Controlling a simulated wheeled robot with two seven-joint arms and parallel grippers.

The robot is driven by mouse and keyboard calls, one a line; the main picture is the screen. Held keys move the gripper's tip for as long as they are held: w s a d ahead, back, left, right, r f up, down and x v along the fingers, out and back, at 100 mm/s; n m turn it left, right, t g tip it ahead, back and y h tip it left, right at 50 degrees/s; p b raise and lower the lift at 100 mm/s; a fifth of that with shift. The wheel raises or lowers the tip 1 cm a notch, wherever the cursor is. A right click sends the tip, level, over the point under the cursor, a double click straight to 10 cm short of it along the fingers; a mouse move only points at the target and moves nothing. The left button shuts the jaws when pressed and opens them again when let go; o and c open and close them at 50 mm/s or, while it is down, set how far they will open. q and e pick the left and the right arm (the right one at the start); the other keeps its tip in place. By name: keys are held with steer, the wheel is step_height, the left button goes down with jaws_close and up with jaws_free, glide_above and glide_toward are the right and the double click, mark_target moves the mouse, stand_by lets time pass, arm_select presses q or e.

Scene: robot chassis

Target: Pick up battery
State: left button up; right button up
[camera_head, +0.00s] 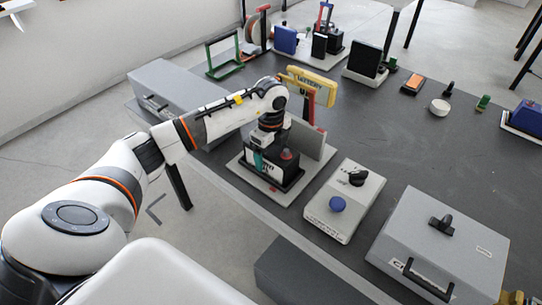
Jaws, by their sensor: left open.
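My left arm reaches in from the left. Its gripper (264,150) points down, open, at a black block with a white label (262,172) on a pale base plate (246,184). I cannot tell whether the fingers touch the block. A teal part shows beside the fingers, and a reddish knob (287,154) is on the block's right side. A yellow panel with dark lettering (311,82) stands behind the gripper; the lettering seems to read "battery". Which piece is the battery itself is not clear, as the gripper partly hides the block. My right gripper is not in view.
A grey plate (307,140) stands upright behind the block. A pale box with a blue knob (345,202) and a grey case (440,240) are to the right. A long grey case (180,88) is behind my arm. Bare dark tabletop (400,135) lies at right.

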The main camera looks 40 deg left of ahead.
arm_select(q)
steer(key=shift+f, duration=0.1)
steer(key=shift+c, duration=0.5)
jaws_close()
steer(key=shift+w, duration=0.2)
steer(key=shift+r, duration=0.25)
